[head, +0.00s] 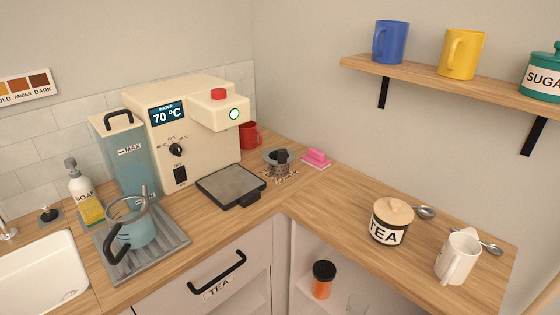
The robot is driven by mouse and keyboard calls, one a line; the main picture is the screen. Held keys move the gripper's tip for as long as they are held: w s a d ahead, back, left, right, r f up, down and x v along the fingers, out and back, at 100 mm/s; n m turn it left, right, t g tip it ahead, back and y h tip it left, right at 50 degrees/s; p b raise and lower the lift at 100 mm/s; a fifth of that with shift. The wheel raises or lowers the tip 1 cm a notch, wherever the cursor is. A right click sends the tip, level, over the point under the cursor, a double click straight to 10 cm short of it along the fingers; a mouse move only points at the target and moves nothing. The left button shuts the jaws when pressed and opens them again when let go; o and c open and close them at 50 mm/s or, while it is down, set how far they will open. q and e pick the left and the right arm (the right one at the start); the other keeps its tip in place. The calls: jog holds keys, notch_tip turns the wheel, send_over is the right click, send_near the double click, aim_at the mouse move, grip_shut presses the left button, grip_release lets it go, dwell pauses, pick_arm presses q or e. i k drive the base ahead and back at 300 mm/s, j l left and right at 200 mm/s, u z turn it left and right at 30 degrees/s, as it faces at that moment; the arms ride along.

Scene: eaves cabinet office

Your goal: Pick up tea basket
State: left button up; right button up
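What looks like the tea basket (279,169) is a small grey mesh piece with a dark handle. It stands on the wooden counter near the back corner, right of the machine's drip tray (230,184). A round grey rim or dish shows at its top; I cannot tell whether it is part of the basket. Neither of my grippers is in view.
The cream water machine (190,110) and red mug (250,134) stand behind, and a pink block (317,157) lies to the right. A shelf (440,82) overhangs.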

aim_at(279, 158)
jog(key=i+j+u, duration=0.2)
jog(key=u, duration=0.15)
jog(key=i+j+u, duration=0.35)
jog(key=k, duration=0.05)
